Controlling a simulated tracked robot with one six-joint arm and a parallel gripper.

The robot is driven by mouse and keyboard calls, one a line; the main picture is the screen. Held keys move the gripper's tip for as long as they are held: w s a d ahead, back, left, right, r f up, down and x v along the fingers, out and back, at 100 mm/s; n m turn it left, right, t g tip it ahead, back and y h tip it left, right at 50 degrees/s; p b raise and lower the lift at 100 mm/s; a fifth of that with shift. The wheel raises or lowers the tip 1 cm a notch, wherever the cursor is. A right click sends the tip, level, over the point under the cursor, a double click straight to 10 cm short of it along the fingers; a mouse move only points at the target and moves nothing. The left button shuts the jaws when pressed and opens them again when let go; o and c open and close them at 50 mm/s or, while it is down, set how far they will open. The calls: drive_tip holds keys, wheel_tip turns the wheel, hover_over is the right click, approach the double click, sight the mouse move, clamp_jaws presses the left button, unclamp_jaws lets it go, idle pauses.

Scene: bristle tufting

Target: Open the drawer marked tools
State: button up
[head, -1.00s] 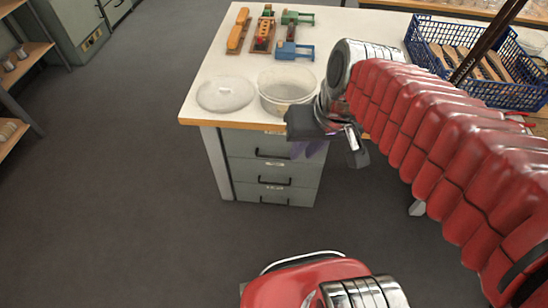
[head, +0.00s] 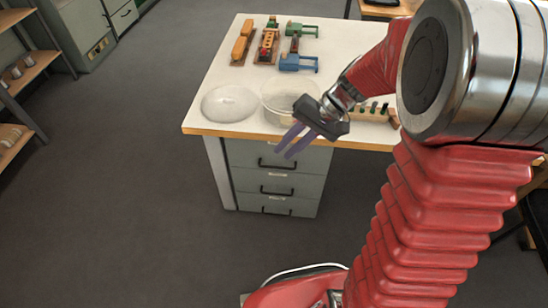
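A grey drawer cabinet (head: 232,185) stands under the near edge of the white-topped bench. It has a top drawer (head: 240,153), a middle drawer (head: 300,187) and a bottom drawer (head: 247,204), all shut, each with a dark bar handle. Small labels sit on the fronts, but they are too small to read, so I cannot tell which one says tools. My gripper (head: 284,153) hangs in front of the bench edge, over the upper part of the cabinet in the picture. Its two purple fingers point down and left, with a gap between them and nothing held.
Shelves (head: 30,68) stand at far left. The floor (head: 130,200) before the cabinet looks clear.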

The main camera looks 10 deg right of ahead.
drive_tip(key=w+d+f+m+t+y, duration=0.1)
drive_tip(key=w+d+f+m+y, duration=0.15)
drive_tip(key=w+f, duration=0.35)
drive_tip(key=w+d+f+m+t+y, duration=0.1)
drive_tip(key=w+d+f+m+y, duration=0.2)
drive_tip(key=f, duration=0.6)
drive_tip(key=m+t, duration=0.5)
drive_tip(key=t, duration=0.2)
approach(278, 168)
drive_tip(key=s+d, duration=0.1)
drive_tip(key=d, duration=0.2)
drive_tip(key=shift+s+r+n, duration=0.25)
drive_tip(key=shift+r, duration=0.05)
drive_tip(key=x, duration=1.3)
drive_tip(key=shift+w+a+f, duration=0.15)
drive_tip(key=shift+a+f, duration=0.15)
clamp_jaws()
